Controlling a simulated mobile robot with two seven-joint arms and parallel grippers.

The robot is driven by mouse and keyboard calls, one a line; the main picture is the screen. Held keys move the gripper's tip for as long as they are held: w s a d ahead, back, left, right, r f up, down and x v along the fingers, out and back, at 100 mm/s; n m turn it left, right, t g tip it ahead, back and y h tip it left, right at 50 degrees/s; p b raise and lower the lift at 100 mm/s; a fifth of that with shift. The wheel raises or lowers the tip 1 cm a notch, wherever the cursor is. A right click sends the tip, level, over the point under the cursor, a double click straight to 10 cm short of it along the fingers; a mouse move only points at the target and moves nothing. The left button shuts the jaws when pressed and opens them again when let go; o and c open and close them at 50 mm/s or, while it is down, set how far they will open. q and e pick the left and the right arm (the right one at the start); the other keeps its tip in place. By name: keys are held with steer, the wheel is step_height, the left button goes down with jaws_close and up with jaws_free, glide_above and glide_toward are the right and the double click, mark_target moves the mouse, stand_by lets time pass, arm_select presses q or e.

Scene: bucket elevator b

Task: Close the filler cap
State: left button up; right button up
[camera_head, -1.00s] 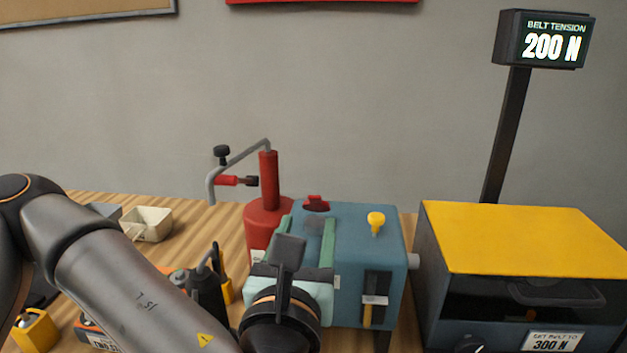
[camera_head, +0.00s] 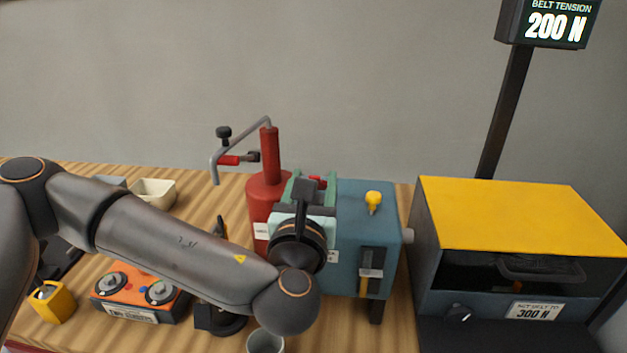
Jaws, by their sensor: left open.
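The blue gearbox-like housing (camera_head: 350,225) stands mid-table. A small red part (camera_head: 318,182) on its top, apparently the filler cap, is partly hidden by my left gripper. I cannot tell whether it is open or shut. My left gripper (camera_head: 312,178) is open, its two green fingers pointing away over the housing's top. The red part shows between the fingers; contact cannot be told. A yellow knob-shaped plug (camera_head: 373,201) stands up from the housing's top, right of my gripper. My right gripper is not in view.
A red hand pump (camera_head: 268,200) stands close left of the housing. A black-and-yellow cabinet (camera_head: 510,215) is at the right. My left forearm crosses above an orange box with dials (camera_head: 135,292) and a black oil can (camera_head: 215,315). A pale bin (camera_head: 156,193) stands back left.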

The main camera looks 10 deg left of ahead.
arm_select(q)
jaws_close()
stand_by(0.3)
